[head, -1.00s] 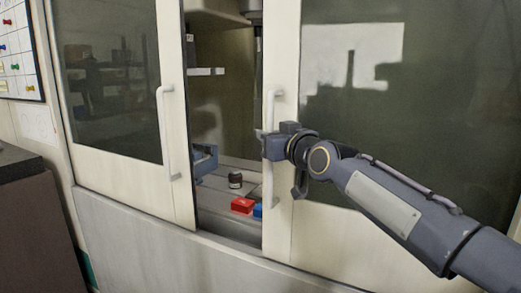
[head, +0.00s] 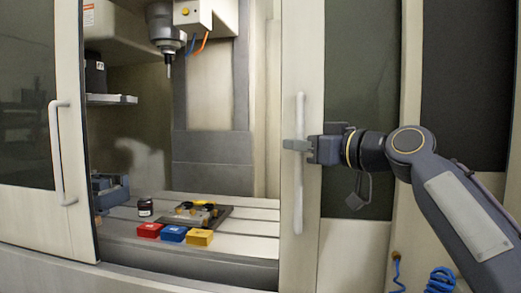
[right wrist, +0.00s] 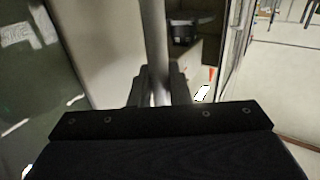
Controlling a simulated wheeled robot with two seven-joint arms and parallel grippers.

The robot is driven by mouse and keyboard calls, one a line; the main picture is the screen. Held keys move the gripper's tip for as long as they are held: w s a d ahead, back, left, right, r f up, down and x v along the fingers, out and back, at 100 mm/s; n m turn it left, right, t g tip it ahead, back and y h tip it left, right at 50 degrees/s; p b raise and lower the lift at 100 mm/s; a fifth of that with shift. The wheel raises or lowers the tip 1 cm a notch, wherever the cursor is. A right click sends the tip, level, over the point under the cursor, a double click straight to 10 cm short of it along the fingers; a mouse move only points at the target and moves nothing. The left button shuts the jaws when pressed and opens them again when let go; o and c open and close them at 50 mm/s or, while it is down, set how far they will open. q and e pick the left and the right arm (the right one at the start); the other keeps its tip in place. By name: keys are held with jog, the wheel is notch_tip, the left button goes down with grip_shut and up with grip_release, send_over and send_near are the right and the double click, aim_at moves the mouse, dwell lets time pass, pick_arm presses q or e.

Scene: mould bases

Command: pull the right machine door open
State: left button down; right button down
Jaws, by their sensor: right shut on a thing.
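The right machine door (head: 304,255) is a cream sliding door with a dark window, standing well to the right of the left door (head: 70,228), with a wide gap between them. Its vertical white handle (head: 299,205) is gripped about midway by my right gripper (head: 299,146), which comes in from the right. In the right wrist view the handle (right wrist: 154,45) runs up from between the two fingers (right wrist: 158,88). The fingers are shut on the bar. The left door keeps its own white handle (head: 56,150). My left gripper is not in view.
A spindle (head: 167,40) hangs above. Blue coiled hose (head: 440,280) hangs at lower right.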

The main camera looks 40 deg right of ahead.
jog(key=s+d, duration=0.1)
jog(key=s, duration=0.1)
jog(key=s+d, duration=0.2)
jog(key=shift+s+d, duration=0.2)
jog(key=shift+d, duration=0.05)
jog(key=c, duration=1.4)
grip_release()
jog(key=shift+c, duration=0.2)
jog(key=s, duration=0.7)
jog(key=shift+s+d+p, duration=0.3)
jog(key=shift+s+p, duration=0.05)
jog(key=shift+s, duration=0.05)
